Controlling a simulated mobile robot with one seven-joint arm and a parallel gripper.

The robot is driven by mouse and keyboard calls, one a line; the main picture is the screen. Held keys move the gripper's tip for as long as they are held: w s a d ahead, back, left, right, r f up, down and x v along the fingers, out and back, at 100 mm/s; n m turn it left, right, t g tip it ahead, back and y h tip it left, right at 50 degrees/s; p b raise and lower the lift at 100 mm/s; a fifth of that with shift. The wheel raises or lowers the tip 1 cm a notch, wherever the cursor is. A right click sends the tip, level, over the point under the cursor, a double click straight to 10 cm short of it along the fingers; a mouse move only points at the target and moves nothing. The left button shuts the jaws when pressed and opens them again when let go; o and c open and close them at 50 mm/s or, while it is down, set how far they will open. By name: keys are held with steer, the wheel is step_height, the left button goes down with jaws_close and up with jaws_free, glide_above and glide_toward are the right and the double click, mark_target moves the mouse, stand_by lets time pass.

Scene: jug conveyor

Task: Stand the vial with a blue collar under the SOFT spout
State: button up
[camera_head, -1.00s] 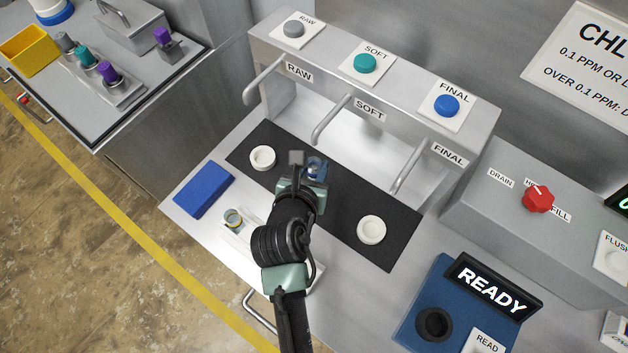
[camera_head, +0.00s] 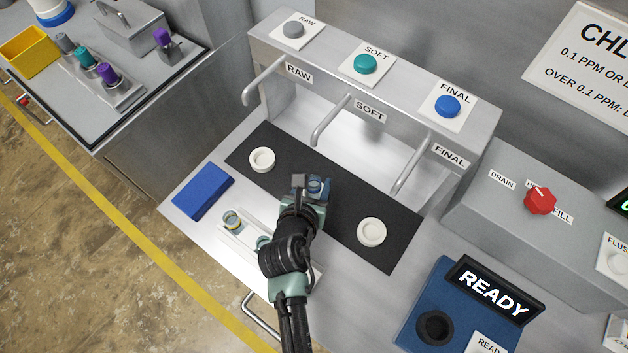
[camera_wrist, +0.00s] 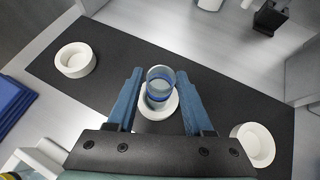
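The vial with a blue collar (camera_wrist: 160,86) stands upright on the middle white round holder (camera_wrist: 145,108) in the wrist view. In the head view the vial (camera_head: 319,187) is partly hidden by my gripper. My gripper (camera_wrist: 159,75) is open, with one blue finger on each side of the vial and a visible gap to it on both sides. The SOFT spout (camera_head: 331,121) comes down from the dispenser behind the middle holder, between the RAW spout (camera_head: 263,82) and the FINAL spout (camera_head: 411,165).
White holders stand at the left (camera_head: 262,159) and right (camera_head: 371,232) of the black mat (camera_head: 395,248). A white rack (camera_head: 241,238) with other vials is at the front, beside my arm. A blue block (camera_head: 203,191) lies left; the READY meter (camera_head: 440,310) is at right.

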steer(key=shift+o, duration=0.5)
steer(key=shift+r, duration=0.1)
steer(key=shift+r, duration=0.15)
steer(key=v, duration=1.2)
